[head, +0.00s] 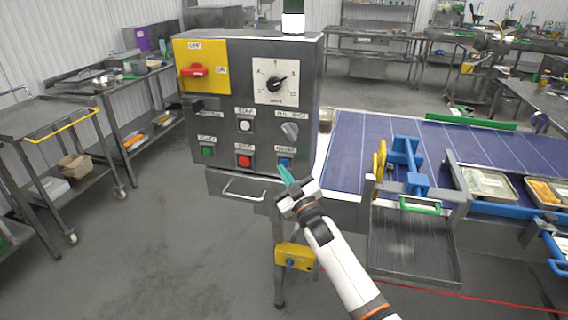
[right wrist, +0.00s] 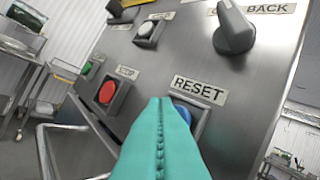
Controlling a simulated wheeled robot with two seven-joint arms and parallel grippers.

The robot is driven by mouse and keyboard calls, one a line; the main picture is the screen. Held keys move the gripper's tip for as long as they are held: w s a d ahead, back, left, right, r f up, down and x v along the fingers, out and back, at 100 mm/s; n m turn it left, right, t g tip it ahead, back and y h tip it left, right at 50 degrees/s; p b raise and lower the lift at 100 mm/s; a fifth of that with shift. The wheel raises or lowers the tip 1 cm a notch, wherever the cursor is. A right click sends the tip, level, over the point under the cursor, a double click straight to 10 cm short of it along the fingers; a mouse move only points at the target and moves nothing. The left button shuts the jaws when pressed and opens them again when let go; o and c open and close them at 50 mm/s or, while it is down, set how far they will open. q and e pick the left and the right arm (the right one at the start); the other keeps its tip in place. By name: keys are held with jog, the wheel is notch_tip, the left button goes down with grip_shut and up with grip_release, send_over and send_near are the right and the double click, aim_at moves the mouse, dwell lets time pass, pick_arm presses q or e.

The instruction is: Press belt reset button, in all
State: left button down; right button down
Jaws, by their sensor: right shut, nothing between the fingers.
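The blue reset button (head: 285,162) is at the lower right of the grey control panel (head: 222,100). In the right wrist view the blue button (right wrist: 183,114) shows under a "RESET" label (right wrist: 200,90), partly hidden by my fingers. My right gripper (head: 287,176) is shut and empty, its teal fingertips just below and in front of the button. In the right wrist view the closed fingers (right wrist: 160,130) overlap the button's left side; I cannot tell whether they touch it. My left gripper is not in view.
A red stop button (head: 244,161) and a green button (head: 207,151) sit left of the reset button. A metal handle (head: 243,190) sticks out below the panel. The blue belt (head: 375,140) runs to the right.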

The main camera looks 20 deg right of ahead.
jog(key=shift+s, duration=0.1)
jog(key=s+a+p, duration=0.1)
jog(key=s, duration=0.1)
jog(key=s+a+p, duration=0.1)
jog(key=s, duration=0.1)
jog(key=shift+a, duration=0.4)
dwell(0.4)
